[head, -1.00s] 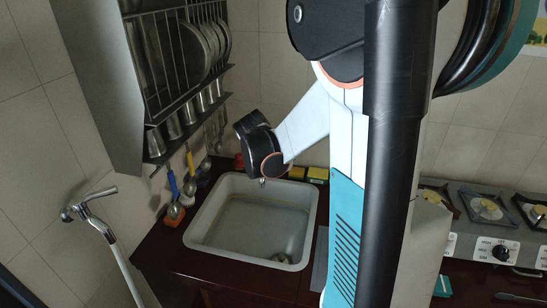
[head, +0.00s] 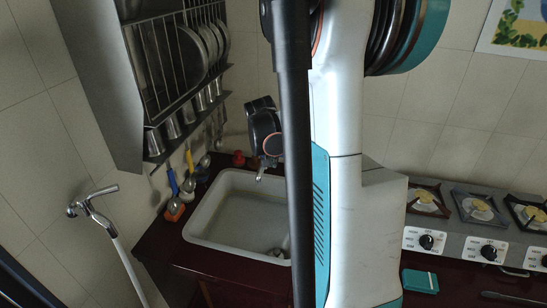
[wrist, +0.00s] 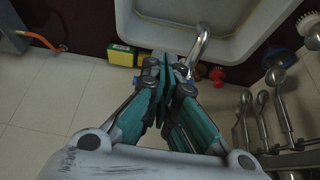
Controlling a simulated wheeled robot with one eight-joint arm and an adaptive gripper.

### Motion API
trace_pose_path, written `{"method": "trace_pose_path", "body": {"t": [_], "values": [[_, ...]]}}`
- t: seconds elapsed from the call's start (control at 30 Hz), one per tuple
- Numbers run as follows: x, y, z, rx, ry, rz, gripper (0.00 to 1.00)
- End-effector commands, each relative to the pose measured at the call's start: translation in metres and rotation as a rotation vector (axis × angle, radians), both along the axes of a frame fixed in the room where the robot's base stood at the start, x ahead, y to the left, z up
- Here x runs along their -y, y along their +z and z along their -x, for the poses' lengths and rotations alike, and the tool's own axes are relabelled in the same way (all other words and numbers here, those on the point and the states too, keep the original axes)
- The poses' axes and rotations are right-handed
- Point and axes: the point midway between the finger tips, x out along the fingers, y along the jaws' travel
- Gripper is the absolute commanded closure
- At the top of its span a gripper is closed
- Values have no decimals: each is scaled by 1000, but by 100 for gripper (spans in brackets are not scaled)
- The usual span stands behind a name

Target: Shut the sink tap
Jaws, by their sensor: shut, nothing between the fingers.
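The sink tap (wrist: 201,42) is a curved chrome spout reaching over the sink (wrist: 262,40) in the wrist view. Its lower end is partly hidden by my fingers, and I cannot make out its handle. In the head view a small part of the tap (head: 262,170) shows below my dark wrist. My gripper (wrist: 165,62) is shut and empty, just left of the tap's base in the wrist view; I cannot tell whether it touches. The sink basin (head: 205,210) is partly hidden by my arm in the head view.
A yellow and green sponge (wrist: 122,55) and a red stopper-like item (wrist: 217,75) lie near the tap. Hanging spoons (wrist: 262,112) are at right in the wrist view. A dish rack (head: 165,75) hangs above left; a stove (head: 462,245) stands right.

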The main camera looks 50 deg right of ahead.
Motion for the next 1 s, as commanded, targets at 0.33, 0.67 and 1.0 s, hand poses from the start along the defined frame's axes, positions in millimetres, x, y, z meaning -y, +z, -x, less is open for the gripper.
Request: {"method": "trace_pose_path", "body": {"t": [0.33, 0.67, 1.0], "values": [[25, -57, -12, 0, 0, 0, 100], [58, -65, -28, -1, 0, 1, 100], [67, -63, -32, -1, 3, 1, 100]]}}
